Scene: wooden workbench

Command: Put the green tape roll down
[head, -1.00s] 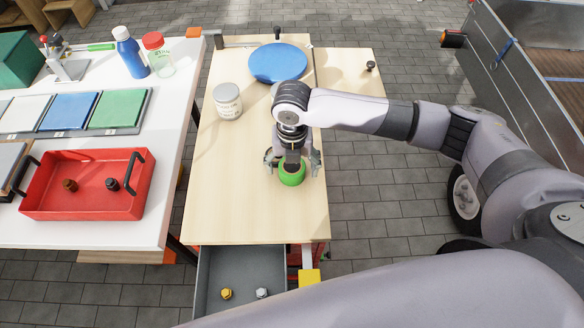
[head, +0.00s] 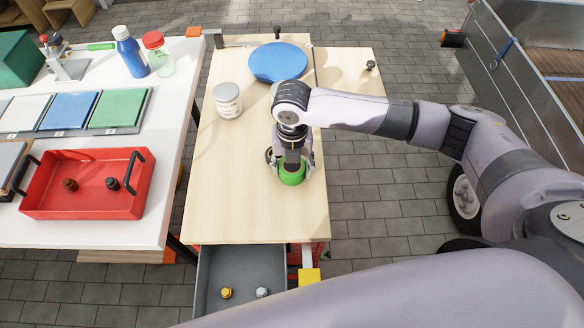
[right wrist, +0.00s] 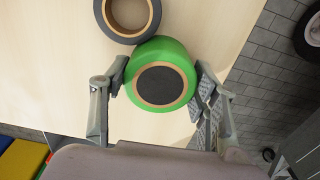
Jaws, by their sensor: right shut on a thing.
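The green tape roll (head: 291,178) is on the wooden workbench (head: 240,205), towards its right edge. My right gripper (head: 292,168) points down over it and is shut on it. In the right wrist view the green roll (right wrist: 180,57) sits between the two fingers (right wrist: 160,82), one touching each side. Its cardboard core shows a dark centre. I cannot tell whether the roll is lifted slightly or resting on the wood. My left gripper is not in view.
A dark grey tape roll (right wrist: 153,17) lies right beside the green one. A blue disc (head: 278,62) and a lidded tin (head: 228,101) are farther back. The bench front is clear. An open drawer (head: 240,280) with small parts is below. A red tray (head: 85,205) stands on the white table.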

